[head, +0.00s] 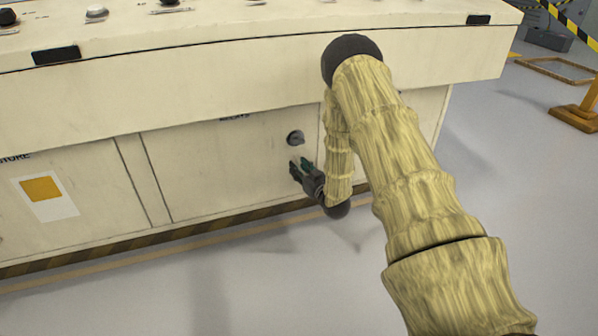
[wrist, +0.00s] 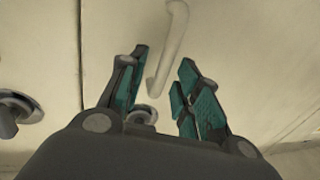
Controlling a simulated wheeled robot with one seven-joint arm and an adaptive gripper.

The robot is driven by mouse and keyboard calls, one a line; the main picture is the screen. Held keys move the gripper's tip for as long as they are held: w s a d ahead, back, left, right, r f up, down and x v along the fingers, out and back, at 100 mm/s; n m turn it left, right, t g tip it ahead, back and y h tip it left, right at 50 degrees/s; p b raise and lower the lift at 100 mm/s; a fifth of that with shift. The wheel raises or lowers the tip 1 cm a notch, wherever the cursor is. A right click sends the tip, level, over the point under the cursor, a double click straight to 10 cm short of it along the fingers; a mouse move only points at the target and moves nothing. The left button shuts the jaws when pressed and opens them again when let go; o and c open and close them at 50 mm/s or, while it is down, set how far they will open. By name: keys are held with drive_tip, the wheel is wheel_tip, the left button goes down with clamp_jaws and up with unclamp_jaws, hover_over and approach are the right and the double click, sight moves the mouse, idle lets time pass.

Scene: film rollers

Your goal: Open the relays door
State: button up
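The relays door (head: 225,165) is a cream panel in the lower front of the console, with a partly legible label at its top edge. It looks shut, flush with the panels beside it. A round dark knob (head: 295,137) sits near its right edge. My gripper (head: 300,167) is in front of the door, just below that knob. In the wrist view a pale bar handle (wrist: 172,50) shows between the parted teal fingers of my gripper (wrist: 164,60). The fingers are apart and not closed on it; whether they touch it I cannot tell. In the head view my gripper hides the handle.
The console top (head: 260,30) overhangs the doors. A store panel (head: 75,200) with an orange-and-white label is at left. A striped strip (head: 150,238) runs along the console base. Grey floor in front is clear. An orange barrier post (head: 578,115) stands at far right.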

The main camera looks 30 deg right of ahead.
drive_tip(key=shift+w, duration=0.45)
clamp_jaws()
drive_tip(key=shift+s+a, duration=0.1)
